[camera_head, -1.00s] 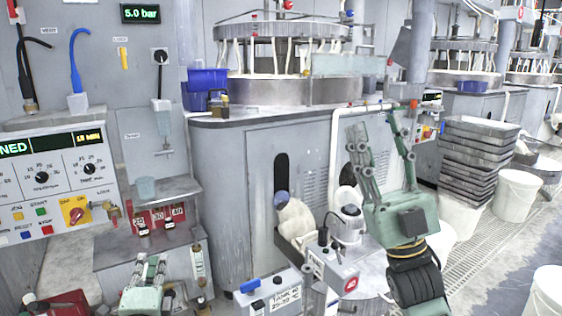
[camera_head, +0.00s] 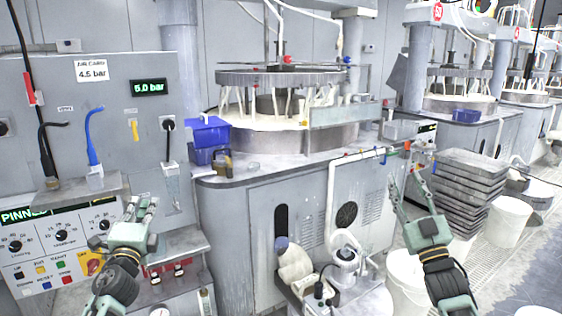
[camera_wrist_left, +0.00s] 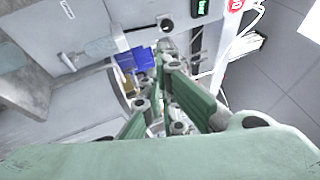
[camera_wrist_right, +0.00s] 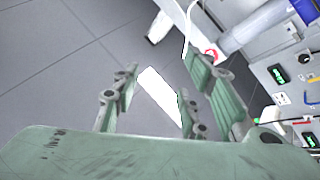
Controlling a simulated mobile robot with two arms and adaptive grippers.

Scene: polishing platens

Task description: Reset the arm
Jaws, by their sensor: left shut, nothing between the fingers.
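My left gripper (camera_head: 141,205) is raised in front of the control panel at the lower left of the head view. Its fingers lie close together, with nothing between them. The left wrist view shows its green finger pads (camera_wrist_left: 172,90) nearly meeting. My right gripper (camera_head: 402,172) is in front of the grey machine cabinet, right of centre in the head view. Its fingers are spread apart and empty. The right wrist view shows the open gap (camera_wrist_right: 160,85) with grey floor tiles and a white strip behind it.
The control panel (camera_head: 60,262) with knobs and buttons is at the left. The polishing machine (camera_head: 245,205) fills the middle. A white kettle-like vessel (camera_head: 345,250) stands low before it. Stacked grey trays (camera_head: 475,190) and white buckets (camera_head: 512,222) are at the right, beside open floor.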

